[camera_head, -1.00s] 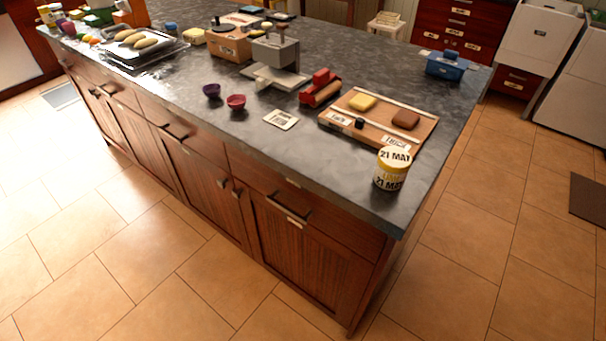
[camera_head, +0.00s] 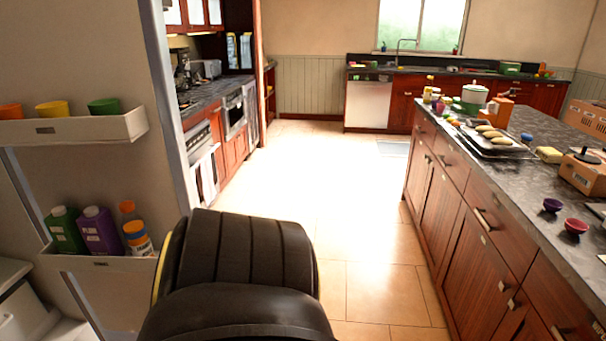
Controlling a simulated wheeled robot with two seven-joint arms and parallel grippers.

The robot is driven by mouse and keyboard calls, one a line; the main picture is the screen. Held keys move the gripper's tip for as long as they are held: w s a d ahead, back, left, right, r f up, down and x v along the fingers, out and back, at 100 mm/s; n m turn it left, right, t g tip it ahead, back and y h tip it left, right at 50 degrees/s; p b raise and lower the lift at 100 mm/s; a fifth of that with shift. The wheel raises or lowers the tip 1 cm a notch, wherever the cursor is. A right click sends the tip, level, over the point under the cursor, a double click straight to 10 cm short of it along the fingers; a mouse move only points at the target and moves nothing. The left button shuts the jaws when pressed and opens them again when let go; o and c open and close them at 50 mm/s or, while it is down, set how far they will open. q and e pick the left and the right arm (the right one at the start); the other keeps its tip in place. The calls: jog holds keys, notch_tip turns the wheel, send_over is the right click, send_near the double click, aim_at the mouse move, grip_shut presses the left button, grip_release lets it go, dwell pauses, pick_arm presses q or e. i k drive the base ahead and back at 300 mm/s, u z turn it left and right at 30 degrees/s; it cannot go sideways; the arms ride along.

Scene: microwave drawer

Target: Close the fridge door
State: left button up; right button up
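The fridge door (camera_head: 75,60) stands open at the left of the head view, its inner side facing me. Its upper shelf (camera_head: 75,129) holds orange, yellow and green cups. Its lower shelf (camera_head: 100,262) holds a green bottle, a purple bottle and orange-capped containers. Part of the fridge interior (camera_head: 22,310) shows at the lower left corner. A black link of my own arm fills the lower middle, close to the door's right edge; I cannot tell whether they touch. Neither of my grippers is in view.
A kitchen island (camera_head: 470,205) with a dark top runs along the right, with bowls and a tray of food on it. The tiled floor (camera_head: 365,230) between door and island is clear. A counter with an oven (camera_head: 235,112) stands beyond the door.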

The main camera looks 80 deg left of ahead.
aim_at(80, 53)
jog(key=z, duration=0.4)
jog(key=k, duration=0.5)
jog(key=u, duration=0.7)
jog(key=i, duration=1.15)
jog(key=u, duration=1.95)
jog(key=i, duration=1.9)
jog(key=u, duration=1.95)
jog(key=i, duration=1)
jog(key=u, duration=1.45)
jog(key=i, duration=0.3)
jog(key=z, duration=0.2)
jog(key=k, duration=0.65)
jog(key=u, duration=0.4)
